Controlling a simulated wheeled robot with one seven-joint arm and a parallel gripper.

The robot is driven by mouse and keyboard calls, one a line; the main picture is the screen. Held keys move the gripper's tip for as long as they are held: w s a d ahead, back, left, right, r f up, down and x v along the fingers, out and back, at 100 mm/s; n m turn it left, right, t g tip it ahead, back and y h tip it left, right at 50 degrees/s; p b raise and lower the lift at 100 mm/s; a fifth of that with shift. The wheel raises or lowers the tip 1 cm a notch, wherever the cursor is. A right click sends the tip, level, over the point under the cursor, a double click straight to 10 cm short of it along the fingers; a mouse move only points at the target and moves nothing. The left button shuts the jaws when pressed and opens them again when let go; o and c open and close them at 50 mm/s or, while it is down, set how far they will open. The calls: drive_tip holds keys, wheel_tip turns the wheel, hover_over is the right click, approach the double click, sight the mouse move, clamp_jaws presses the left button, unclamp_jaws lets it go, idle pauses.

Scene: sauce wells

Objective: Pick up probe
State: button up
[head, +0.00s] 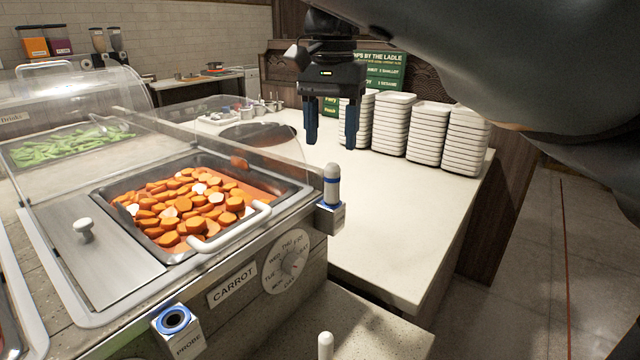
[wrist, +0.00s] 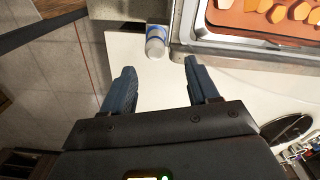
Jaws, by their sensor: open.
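The likely probe (head: 332,184), a grey-white rounded cylinder with a blue band, stands upright in a small holder (head: 331,216) at the right corner of the carrot well. In the wrist view the probe (wrist: 156,42) shows ahead of the fingertips, roughly between their lines. My gripper (head: 331,142) is open and empty, pointing down, and appears above the probe in the head view. The wrist view also shows my gripper (wrist: 160,70) with nothing between its fingers. A holder labelled PROBE (head: 176,322), with a blue-ringed opening that looks empty, is at the well's front.
The carrot pan (head: 268,180) has a white handle (head: 232,228) and a clear guard behind it. Stacked white dishes (head: 428,132) stand at the counter's back. A white rounded tip (head: 325,345) rises at the bottom edge. The pale counter (head: 400,220) is clear on the right.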

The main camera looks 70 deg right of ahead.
sight(332, 164)
drive_tip(key=f, duration=0.6)
drive_tip(key=shift+s+a+f, duration=0.25)
drive_tip(key=shift+a+f, duration=0.05)
drive_tip(key=shift+a, duration=0.1)
clamp_jaws()
drive_tip(key=shift+r, duration=0.1)
drive_tip(key=shift+r, duration=4.9)
